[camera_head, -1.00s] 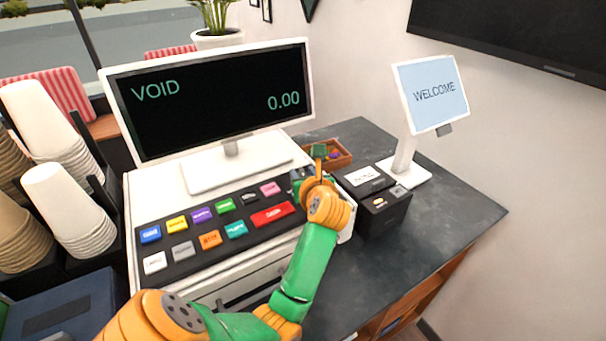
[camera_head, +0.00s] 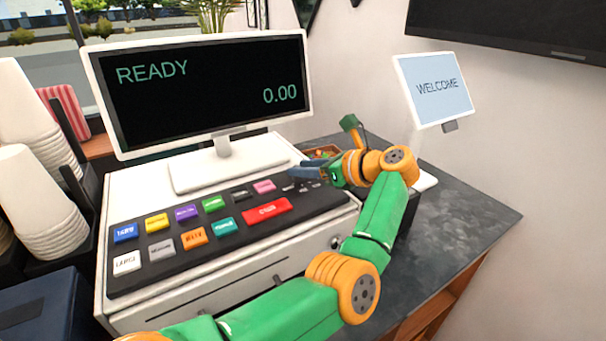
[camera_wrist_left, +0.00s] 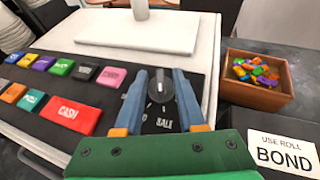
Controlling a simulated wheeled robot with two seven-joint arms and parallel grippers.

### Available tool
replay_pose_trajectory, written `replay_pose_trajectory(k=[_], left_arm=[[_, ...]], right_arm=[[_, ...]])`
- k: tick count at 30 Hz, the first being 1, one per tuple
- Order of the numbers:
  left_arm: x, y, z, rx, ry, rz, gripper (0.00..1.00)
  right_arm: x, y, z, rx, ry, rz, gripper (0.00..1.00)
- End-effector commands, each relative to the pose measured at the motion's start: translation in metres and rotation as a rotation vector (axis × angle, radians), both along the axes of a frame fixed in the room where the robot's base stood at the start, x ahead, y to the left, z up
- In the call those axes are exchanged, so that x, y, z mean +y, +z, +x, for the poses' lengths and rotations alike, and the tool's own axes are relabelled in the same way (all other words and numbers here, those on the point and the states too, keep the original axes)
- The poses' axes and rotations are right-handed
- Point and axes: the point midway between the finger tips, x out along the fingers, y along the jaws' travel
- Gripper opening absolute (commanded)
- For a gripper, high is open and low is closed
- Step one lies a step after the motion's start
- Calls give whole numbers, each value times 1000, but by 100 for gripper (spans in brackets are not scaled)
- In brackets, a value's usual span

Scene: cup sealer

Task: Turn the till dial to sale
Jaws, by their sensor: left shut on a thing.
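The till dial (camera_wrist_left: 160,88) is a dark round knob on the right end of the till's black key panel. My left gripper (camera_head: 298,172) reaches it from the right in the head view. In the left wrist view the two blue fingers of the left gripper (camera_wrist_left: 160,80) are shut on the dial, one on each side. Lettering around the knob shows below it, with "SALE" at its lower right partly readable. Which mark the dial points to is hard to tell. The till screen (camera_head: 205,95) reads READY and 0.00. My right gripper is not in view.
Colored keys, including a red CASH key (camera_head: 267,211), lie left of the dial. A wooden box of colored pieces (camera_wrist_left: 258,80) stands to the right. A WELCOME display (camera_head: 438,88) stands at the right. Paper cups (camera_head: 45,205) stand at the left. The dark counter (camera_head: 450,225) is clear at right.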

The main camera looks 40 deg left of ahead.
Motion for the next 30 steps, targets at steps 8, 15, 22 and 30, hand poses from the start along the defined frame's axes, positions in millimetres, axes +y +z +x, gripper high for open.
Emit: replay_pose_trajectory(k=[8, 15, 22, 30], left_arm=[[0, -1, 1, 2, 54, -3, 0], [0, -2, 1, 3, 67, -4, 0], [0, -2, 1, 3, 67, -6, 0], [0, -2, 1, 4, 67, -4, 64]], right_arm=[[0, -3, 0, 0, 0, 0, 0], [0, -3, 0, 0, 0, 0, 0], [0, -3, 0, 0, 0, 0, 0], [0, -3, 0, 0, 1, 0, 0]])
